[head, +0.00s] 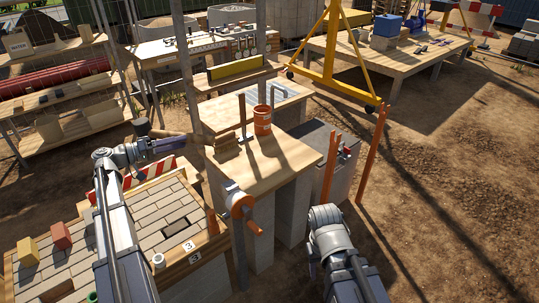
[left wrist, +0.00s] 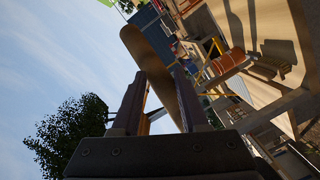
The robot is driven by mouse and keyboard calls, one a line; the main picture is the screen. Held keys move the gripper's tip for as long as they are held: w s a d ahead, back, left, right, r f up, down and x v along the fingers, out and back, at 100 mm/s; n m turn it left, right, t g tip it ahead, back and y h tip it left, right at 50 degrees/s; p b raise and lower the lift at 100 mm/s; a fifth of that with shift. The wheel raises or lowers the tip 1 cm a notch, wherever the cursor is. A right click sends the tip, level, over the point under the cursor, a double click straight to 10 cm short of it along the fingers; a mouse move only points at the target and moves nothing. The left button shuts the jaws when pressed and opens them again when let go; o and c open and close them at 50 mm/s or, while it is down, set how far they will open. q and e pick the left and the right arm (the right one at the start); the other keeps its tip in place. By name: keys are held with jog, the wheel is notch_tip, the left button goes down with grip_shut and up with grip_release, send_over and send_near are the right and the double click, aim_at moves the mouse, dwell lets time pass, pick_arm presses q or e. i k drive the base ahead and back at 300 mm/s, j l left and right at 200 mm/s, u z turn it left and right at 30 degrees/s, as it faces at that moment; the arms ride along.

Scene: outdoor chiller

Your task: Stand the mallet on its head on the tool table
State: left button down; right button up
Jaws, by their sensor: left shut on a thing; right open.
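My left gripper (head: 184,143) reaches in from the left, level with the near wooden-topped table (head: 265,170) and just left of it. In the left wrist view its two fingers (left wrist: 158,100) are shut on a light brown, round-ended wooden piece (left wrist: 150,55), which looks like the mallet's handle. The piece sticks out past the fingertips.
On the near table stand an orange bucket (head: 262,121), an upright stick (head: 242,110) and a wooden block (head: 225,147). A paved bench (head: 150,215) is at lower left. Open ground lies right.

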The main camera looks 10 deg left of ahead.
aim_at(274, 157)
jog(key=i+l+u, duration=0.25)
jog(key=l, duration=0.4)
jog(key=i+l+u, duration=0.25)
jog(key=i+l, duration=0.15)
jog(key=l, duration=0.35)
jog(key=i+l+u, duration=0.15)
jog(key=l, duration=0.2)
jog(key=i+l+u, duration=0.15)
jog(key=l, duration=0.2)
jog(key=i+l+u, duration=0.1)
jog(key=l, duration=0.25)
jog(key=i+l+u, duration=0.25)
jog(key=l, duration=0.5)
jog(key=i+l+u, duration=0.15)
jog(key=l, duration=0.25)
jog(key=i+l+u, duration=0.15)
jog(key=l, duration=0.2)
jog(key=i+l+u, duration=0.1)
jog(key=i+l, duration=0.15)
jog(key=i+l+u, duration=0.15)
jog(key=l, duration=0.35)
jog(key=i+l+u, duration=0.15)
jog(key=l, duration=0.25)
